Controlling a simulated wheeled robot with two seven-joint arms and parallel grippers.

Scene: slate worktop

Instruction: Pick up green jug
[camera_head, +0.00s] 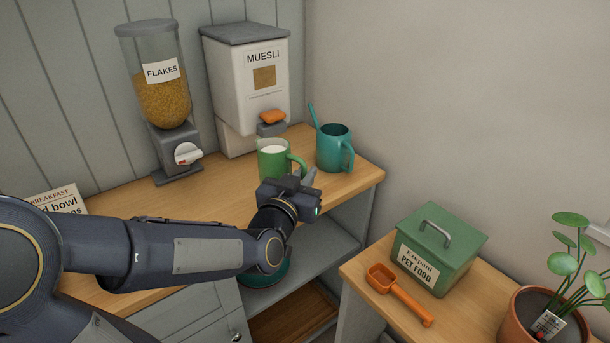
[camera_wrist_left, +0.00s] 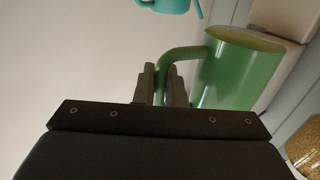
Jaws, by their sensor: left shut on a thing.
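The green jug (camera_head: 271,159) stands upright near the front of the wooden counter, with something white inside it. Its handle is on its right side in the head view. My left gripper (camera_head: 309,176) is at that handle, in front of the jug. In the left wrist view, the jug (camera_wrist_left: 240,70) is at the upper right, and the gripper fingers (camera_wrist_left: 162,86) are shut on its handle, one on each side. The jug's base is partly hidden behind the gripper in the head view. My right gripper is not in view.
A teal jug (camera_head: 335,148) with a stick in it stands close to the right. Behind are a muesli dispenser (camera_head: 248,90) and a flakes dispenser (camera_head: 162,100). A green pet food box (camera_head: 438,250), an orange scoop (camera_head: 400,294) and a potted plant (camera_head: 545,318) are at the lower right.

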